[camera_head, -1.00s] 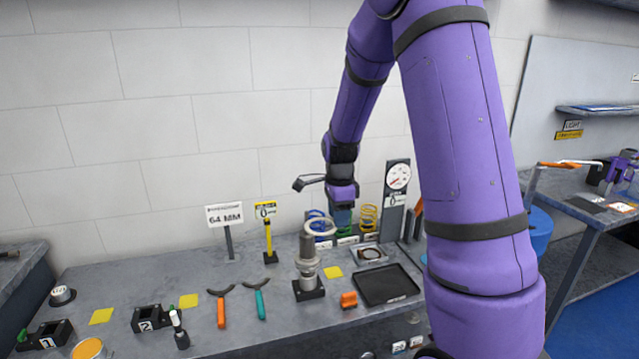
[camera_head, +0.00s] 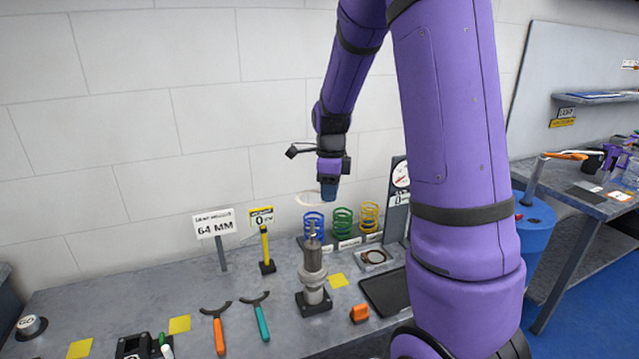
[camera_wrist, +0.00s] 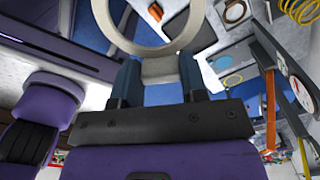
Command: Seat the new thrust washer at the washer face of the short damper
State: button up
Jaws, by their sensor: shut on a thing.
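My gripper (camera_head: 328,193) hangs in the air above the back of the bench, shut on a pale ring, the thrust washer (camera_head: 307,205). The washer sticks out past the fingers to the left. In the wrist view the washer (camera_wrist: 187,40) fills the top middle, its grey tab between the two blue fingers of my gripper (camera_wrist: 159,72). The short damper (camera_head: 313,275) stands upright in a dark base on the bench, below and slightly left of my gripper. The washer is well above it and touches nothing below. The washer face cannot be told apart at this size.
Blue (camera_head: 313,224), green (camera_head: 342,222) and yellow (camera_head: 368,216) springs stand behind the damper, near a dial gauge (camera_head: 400,172). A yellow post (camera_head: 265,247) and 64 MM sign (camera_head: 214,224) stand left.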

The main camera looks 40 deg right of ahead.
dwell(0.4)
jog(key=shift+f, duration=2.45)
notch_tip(320, 180, down, 11)
dwell(4.7)
